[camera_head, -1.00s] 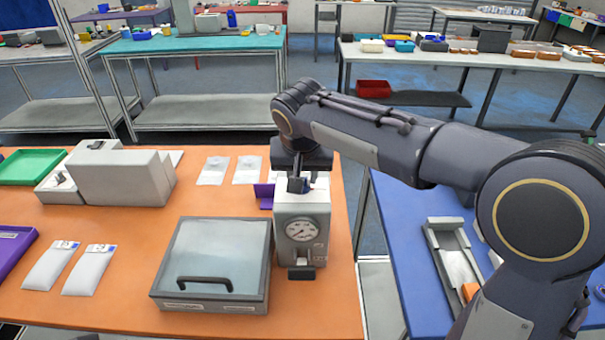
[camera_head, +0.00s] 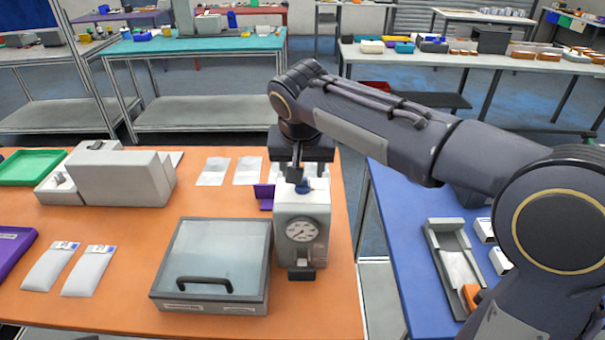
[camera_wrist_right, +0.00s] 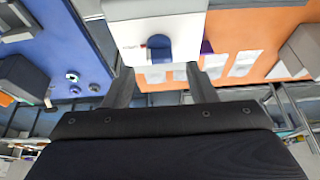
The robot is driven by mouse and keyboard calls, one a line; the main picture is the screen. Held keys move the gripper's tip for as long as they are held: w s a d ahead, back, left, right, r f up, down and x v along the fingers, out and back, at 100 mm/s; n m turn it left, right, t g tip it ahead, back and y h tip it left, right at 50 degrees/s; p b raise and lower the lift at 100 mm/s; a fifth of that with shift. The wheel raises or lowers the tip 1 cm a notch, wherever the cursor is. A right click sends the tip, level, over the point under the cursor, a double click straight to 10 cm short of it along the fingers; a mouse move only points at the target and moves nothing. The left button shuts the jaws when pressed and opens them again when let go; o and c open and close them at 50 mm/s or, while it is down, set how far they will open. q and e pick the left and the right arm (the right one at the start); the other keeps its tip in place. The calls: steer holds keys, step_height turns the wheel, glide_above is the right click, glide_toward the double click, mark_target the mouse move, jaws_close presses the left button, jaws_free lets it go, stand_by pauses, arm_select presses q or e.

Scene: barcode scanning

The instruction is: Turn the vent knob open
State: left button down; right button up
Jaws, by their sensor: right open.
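The vent knob is a small blue knob (camera_head: 306,186) on top of a white pump unit (camera_head: 301,210) with a round dial gauge (camera_head: 302,230) on its front. My right gripper (camera_head: 296,176) is open just behind and above the knob, partly covering it from the head. In the right wrist view the knob (camera_wrist_right: 159,47) lies ahead of the gap between the two open fingers (camera_wrist_right: 158,70), with nothing gripped. Whether a finger touches the knob cannot be told. My left gripper is not in view.
A glass-lidded box (camera_head: 213,265) with a black handle stands left of the unit. A purple holder (camera_head: 264,196) and white pouches (camera_head: 213,171) lie behind on the orange table (camera_head: 120,310). A blue table (camera_head: 400,260) with a grey tray (camera_head: 453,262) stands right, across a gap.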

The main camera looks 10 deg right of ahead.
steer(key=shift+v, duration=2.3)
steer(key=shift+d, duration=0.1)
steer(key=s+d+f+y, duration=0.3)
steer(key=s+d+f, duration=0.3)
steer(key=s+d, duration=0.55)
steer(key=s+f+t+y, duration=0.1)
steer(key=s+f, duration=0.8)
steer(key=s, duration=0.4)
steer(key=shift+s+a+f+n+y, duration=0.2)
steer(key=shift+s+a+n+y, duration=0.1)
steer(key=shift+a+n+y, duration=0.1)
steer(key=shift+c, duration=0.3)
